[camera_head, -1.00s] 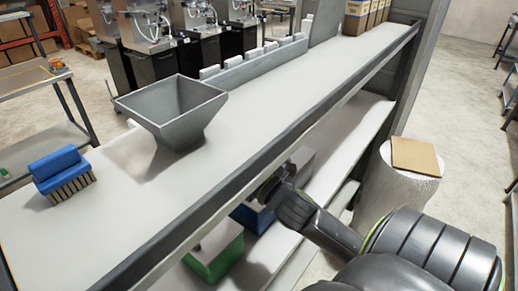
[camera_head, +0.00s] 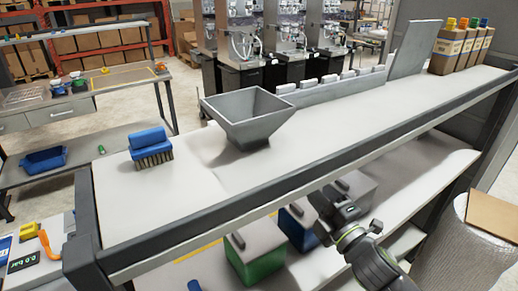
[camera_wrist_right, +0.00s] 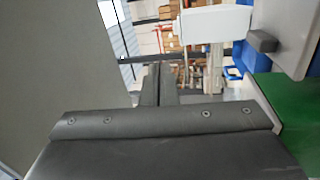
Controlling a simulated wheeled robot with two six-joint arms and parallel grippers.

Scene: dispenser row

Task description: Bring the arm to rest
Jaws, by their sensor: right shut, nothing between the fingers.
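My right arm comes in from the lower right in the head view, and its gripper (camera_head: 325,201) is in front of the workbench's lower shelf, below the bench's front edge. In the right wrist view the two dark fingers (camera_wrist_right: 160,84) are together with nothing held between them. The fingertips are small and partly hidden in the head view. My left gripper is not in view.
A workbench (camera_head: 330,150) carries a grey hopper (camera_head: 248,118), a blue brush (camera_head: 150,146) and several cartons (camera_head: 455,50). A green bin (camera_head: 258,262) and blue bins (camera_head: 297,230) stand underneath, close to the gripper. A wrapped drum (camera_head: 455,250) stands at right.

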